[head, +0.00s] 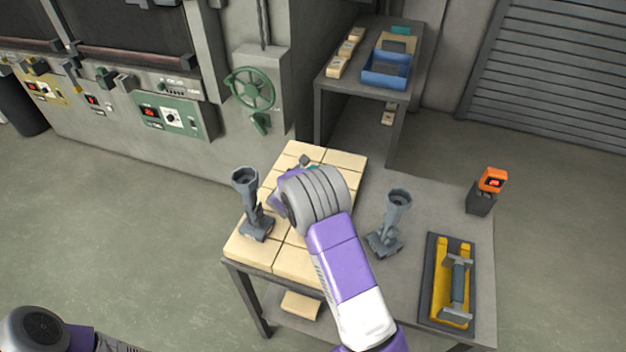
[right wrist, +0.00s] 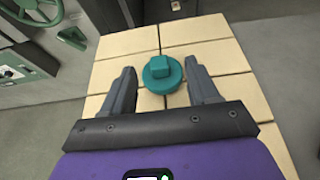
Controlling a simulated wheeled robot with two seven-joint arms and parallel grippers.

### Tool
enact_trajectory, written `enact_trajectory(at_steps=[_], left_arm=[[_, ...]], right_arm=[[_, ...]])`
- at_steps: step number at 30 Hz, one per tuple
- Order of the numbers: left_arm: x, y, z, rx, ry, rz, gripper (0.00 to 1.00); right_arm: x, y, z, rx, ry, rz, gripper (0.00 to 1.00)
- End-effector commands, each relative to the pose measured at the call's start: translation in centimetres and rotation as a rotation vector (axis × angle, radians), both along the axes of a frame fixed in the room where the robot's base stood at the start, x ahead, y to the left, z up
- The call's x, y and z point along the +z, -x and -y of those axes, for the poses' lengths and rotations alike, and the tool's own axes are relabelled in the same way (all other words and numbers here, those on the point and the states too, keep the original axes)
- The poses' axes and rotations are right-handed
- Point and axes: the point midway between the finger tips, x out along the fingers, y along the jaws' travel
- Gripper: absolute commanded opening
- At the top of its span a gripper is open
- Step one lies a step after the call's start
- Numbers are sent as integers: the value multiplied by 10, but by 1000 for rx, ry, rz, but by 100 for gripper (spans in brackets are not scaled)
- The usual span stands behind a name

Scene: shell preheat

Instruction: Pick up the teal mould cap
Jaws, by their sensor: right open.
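The teal mould cap (right wrist: 161,76), a round disc with a square knob on top, sits on the cream tiles in the right wrist view. My right gripper (right wrist: 165,78) is open, with one finger on each side of the cap and a visible gap at both sides. I cannot tell how far above the tiles the fingertips are. In the head view my right wrist hides most of the cap; only a sliver of teal (head: 314,167) shows beside it. My left gripper is not in view; only part of my left arm shows at the lower left.
Grey stands rise from the tiles at left (head: 252,205) and the table at right (head: 392,222). A yellow tray with a grey handled tool (head: 437,285) and an orange-topped device (head: 490,182) are farther right. A blue bin (head: 385,80) is on the back shelf.

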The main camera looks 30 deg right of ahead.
Motion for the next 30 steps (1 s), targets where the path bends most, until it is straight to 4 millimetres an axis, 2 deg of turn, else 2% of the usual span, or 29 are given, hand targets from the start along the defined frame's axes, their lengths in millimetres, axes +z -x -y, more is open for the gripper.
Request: enact_trajectory(at_steps=[1,5,14,24,30], left_arm=[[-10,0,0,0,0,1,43],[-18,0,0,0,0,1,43],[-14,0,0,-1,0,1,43],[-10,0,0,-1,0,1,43],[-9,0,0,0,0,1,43]], right_arm=[[-10,0,0,0,-1,-1,60],[-18,-1,1,0,-1,0,60],[-27,-17,20,-3,-1,1,60],[-42,-44,46,-1,-1,0,60],[-45,-49,50,1,-2,0,60]])
